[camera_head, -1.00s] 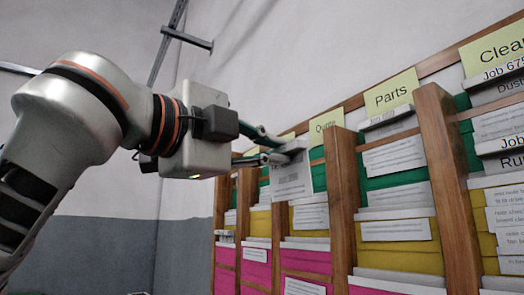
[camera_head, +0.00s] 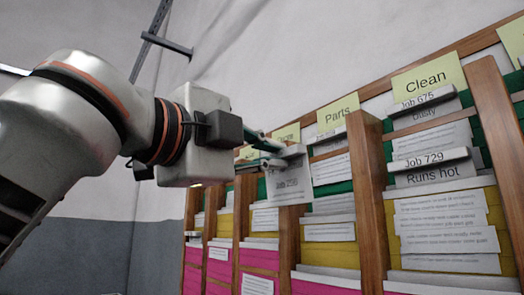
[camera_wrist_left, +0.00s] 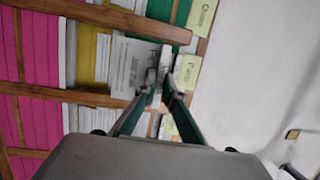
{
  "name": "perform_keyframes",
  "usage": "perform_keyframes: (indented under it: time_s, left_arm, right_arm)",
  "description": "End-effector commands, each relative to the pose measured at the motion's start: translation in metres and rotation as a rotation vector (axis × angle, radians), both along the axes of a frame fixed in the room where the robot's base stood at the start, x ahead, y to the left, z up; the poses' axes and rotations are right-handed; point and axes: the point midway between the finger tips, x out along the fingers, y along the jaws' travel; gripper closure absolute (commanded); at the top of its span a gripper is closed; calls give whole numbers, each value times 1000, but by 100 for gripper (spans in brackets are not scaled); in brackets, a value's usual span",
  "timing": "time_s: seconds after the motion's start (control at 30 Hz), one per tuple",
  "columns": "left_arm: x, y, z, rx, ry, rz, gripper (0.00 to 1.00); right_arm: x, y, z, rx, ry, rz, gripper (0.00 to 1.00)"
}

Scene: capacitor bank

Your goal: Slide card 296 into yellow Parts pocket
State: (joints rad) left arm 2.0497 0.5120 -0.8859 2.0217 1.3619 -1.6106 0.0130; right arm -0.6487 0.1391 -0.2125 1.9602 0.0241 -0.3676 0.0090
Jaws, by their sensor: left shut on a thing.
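My left gripper (camera_head: 284,157) is shut on the top of a white card (camera_head: 289,189), faintly marked Job 296. The card hangs upright in front of the rack, left of the column under the Parts sign (camera_head: 338,114). The yellow Parts pocket (camera_head: 331,255) is lower and to the right, with papers in its upper part. The left wrist view also shows the card (camera_wrist_left: 127,68) at the fingertips (camera_wrist_left: 162,84), over the rack. I cannot tell its exact distance from the rack. My right gripper is not in view.
Wooden posts (camera_head: 369,200) divide the rack columns and stand proud between pockets. The Clean column (camera_head: 428,82) on the right holds cards marked Job 675 and Job 729. Pink pockets lie below. The wall area left of the rack is clear.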

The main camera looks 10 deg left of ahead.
Motion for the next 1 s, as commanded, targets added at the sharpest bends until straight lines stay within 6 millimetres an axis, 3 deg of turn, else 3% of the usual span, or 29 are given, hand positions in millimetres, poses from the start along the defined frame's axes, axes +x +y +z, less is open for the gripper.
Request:
perform_keyframes:
  time_s: [1.0]
  left_arm:
    - [64,-64,-6,1,0,0,100]
  right_arm:
    - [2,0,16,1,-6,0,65]
